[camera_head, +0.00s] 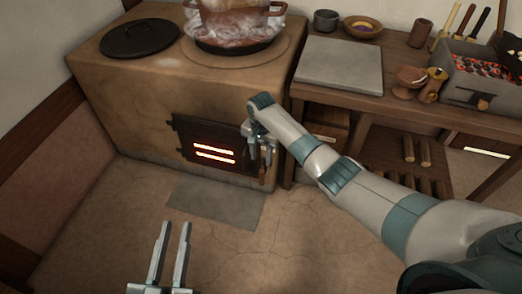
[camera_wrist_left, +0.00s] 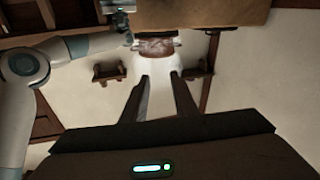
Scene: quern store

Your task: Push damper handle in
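The clay stove (camera_head: 145,112) stands at the back left. A dark iron fire door (camera_head: 190,135) on its front shows two glowing slots. My right gripper (camera_head: 263,160) points down at the right side of this door, close to the stove front. A small brown piece (camera_head: 263,181), perhaps a handle, shows just under its fingers; I cannot tell whether they touch it or how far they are apart. A damper handle is not clearly visible there. My left gripper (camera_head: 175,226) is open and empty above the floor; its spread fingers also show in the left wrist view (camera_wrist_left: 160,78).
A steaming brown pot (camera_head: 235,22) and a black lid (camera_head: 138,38) are on the stove top. A wooden table (camera_head: 395,75) at right bears a grey slab (camera_head: 341,64), bowls and a charcoal brazier (camera_head: 452,85) with a small front knob (camera_head: 482,104). A grey floor plate (camera_head: 215,203) lies before the stove.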

